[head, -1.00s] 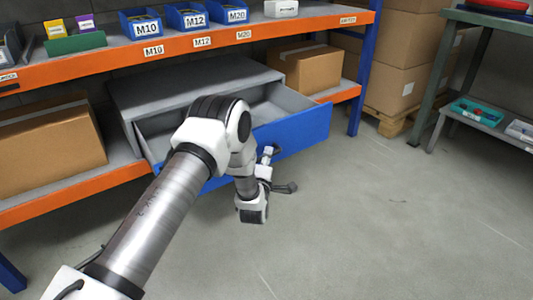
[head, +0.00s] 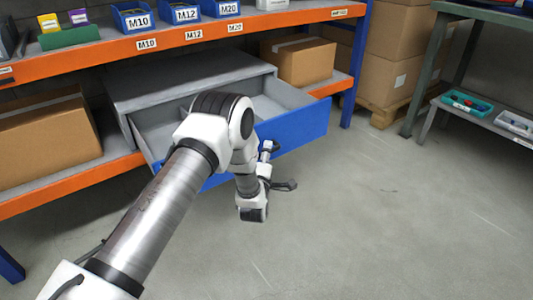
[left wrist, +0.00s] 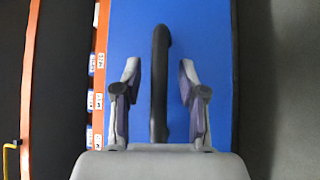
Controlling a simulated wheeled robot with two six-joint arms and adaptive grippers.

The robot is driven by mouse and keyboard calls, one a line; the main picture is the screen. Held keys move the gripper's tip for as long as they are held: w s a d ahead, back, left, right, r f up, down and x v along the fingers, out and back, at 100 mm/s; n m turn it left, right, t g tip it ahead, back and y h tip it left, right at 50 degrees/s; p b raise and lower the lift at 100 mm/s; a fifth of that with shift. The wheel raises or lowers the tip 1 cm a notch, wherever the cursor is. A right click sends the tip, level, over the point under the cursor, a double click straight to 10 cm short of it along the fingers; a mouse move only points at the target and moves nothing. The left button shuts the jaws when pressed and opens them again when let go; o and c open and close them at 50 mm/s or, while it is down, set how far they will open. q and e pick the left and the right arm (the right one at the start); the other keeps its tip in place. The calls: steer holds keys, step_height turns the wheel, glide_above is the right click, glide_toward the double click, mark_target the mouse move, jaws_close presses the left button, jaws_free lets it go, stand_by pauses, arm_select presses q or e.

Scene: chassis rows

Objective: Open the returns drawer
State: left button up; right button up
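The returns drawer (head: 300,130) has a blue front and a grey inside. It stands pulled well out of its grey cabinet (head: 190,72) on the lower shelf. The part of the inside I can see looks empty; my left arm hides the rest. My left gripper (head: 280,167) is low in front of the drawer's blue face. In the left wrist view the dark bar handle (left wrist: 160,90) stands between its two fingers, with a visible gap on each side, so the fingers are open around it. My right gripper is not in view.
An orange-edged shelf (head: 190,38) above holds blue bins labelled M10, M12 and M20. Cardboard boxes flank the cabinet at left (head: 45,140) and right (head: 300,62). A green-framed bench (head: 440,50) stands at right. The floor in front is clear.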

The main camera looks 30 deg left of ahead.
arm_select(q)
steer(key=v, duration=1.2)
